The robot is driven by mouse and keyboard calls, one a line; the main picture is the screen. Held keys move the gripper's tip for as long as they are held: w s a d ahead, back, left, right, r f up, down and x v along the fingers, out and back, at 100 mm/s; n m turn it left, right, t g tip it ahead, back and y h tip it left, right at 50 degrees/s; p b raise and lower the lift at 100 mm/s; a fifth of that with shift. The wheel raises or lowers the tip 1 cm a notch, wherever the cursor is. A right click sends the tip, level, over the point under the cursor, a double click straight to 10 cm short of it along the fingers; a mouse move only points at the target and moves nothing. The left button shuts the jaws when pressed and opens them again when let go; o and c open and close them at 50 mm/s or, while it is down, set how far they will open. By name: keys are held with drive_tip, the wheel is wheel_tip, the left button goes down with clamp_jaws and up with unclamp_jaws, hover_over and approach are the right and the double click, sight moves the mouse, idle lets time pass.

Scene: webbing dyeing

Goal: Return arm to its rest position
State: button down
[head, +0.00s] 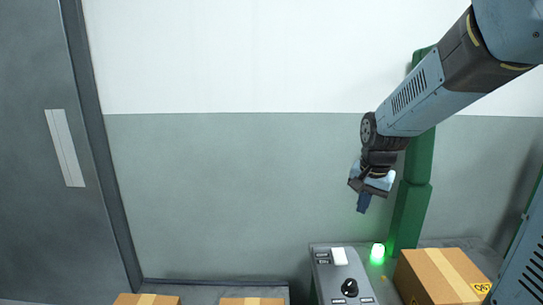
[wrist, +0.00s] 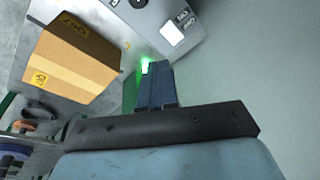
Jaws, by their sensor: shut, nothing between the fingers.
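My gripper (head: 363,202) hangs from my blue and black arm, pointing down, in the right half of the head view. Its fingers are together and hold nothing. In the wrist view the gripper (wrist: 154,66) shows its two blue fingers side by side, in front of a glowing green light. In the head view the gripper is above and slightly left of the green light (head: 377,252), with a gap between them.
A grey control panel (head: 330,285) with a black knob (head: 349,287) and a white button (head: 339,256) stands below the gripper. A cardboard box (head: 430,275) sits right of it. A green post (head: 409,215) rises behind my arm. The wall area at left centre is clear.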

drive_tip(key=s+r+n+t, duration=0.1)
drive_tip(key=s+r+n, duration=0.2)
drive_tip(key=s, duration=0.6)
drive_tip(key=s+r+n+t, duration=0.2)
drive_tip(key=s+r+n, duration=0.1)
drive_tip(key=s+r, duration=0.3)
drive_tip(key=s, duration=0.2)
drive_tip(key=shift+s+r+n, duration=0.25)
drive_tip(key=shift+s+n, duration=0.05)
drive_tip(key=shift+s, duration=0.1)
